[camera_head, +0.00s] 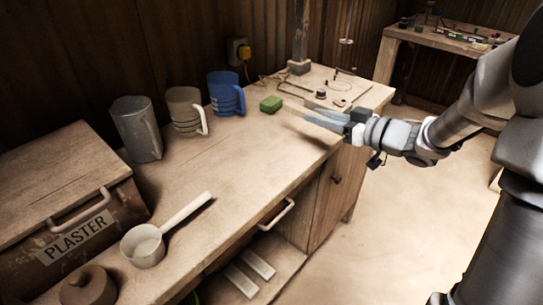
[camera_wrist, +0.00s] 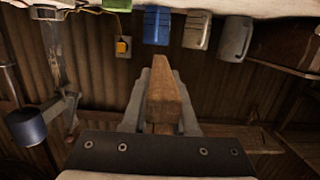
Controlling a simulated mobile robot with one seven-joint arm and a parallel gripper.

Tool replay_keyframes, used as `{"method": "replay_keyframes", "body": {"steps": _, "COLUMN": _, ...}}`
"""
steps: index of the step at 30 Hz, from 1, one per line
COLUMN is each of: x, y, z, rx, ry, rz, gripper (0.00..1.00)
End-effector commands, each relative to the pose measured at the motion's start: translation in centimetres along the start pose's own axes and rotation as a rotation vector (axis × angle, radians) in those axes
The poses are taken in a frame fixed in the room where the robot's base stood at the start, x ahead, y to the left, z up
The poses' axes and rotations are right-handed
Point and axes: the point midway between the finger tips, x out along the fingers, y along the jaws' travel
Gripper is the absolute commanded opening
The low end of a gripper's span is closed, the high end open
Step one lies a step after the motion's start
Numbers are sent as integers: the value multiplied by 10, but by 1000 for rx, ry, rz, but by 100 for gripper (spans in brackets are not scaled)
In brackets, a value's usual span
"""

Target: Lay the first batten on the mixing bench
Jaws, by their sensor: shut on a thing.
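My gripper (camera_head: 322,118) is above the right part of the mixing bench (camera_head: 225,165), near its front edge. In the wrist view my gripper (camera_wrist: 164,88) is shut on a brown wooden batten (camera_wrist: 165,100), which lies between the two fingers and points away from the wrist.
A green sponge (camera_head: 271,104) lies just left of my gripper. A blue jug (camera_head: 226,93), a beige jug (camera_head: 186,111) and a grey jug (camera_head: 137,128) stand along the back. A ladle (camera_head: 144,246) lies in front. Two pale strips (camera_head: 241,281) lie on the lower shelf.

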Motion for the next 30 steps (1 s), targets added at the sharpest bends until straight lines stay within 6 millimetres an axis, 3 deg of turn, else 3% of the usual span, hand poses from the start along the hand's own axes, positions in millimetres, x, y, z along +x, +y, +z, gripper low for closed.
{"method": "replay_keyframes", "body": {"steps": 5, "x": 12, "y": -5, "z": 14, "rx": -2, "ry": 1, "rz": -21, "gripper": 0}}
{"method": "replay_keyframes", "body": {"steps": 18, "x": 110, "y": -21, "z": 55, "rx": -3, "ry": 1, "rz": -20, "gripper": 0}}
{"method": "replay_keyframes", "body": {"steps": 25, "x": 125, "y": -23, "z": 62, "rx": -2, "ry": 0, "rz": -16, "gripper": 0}}
{"method": "replay_keyframes", "body": {"steps": 30, "x": 128, "y": -23, "z": 86, "rx": -1, "ry": -1, "rz": -16, "gripper": 0}}
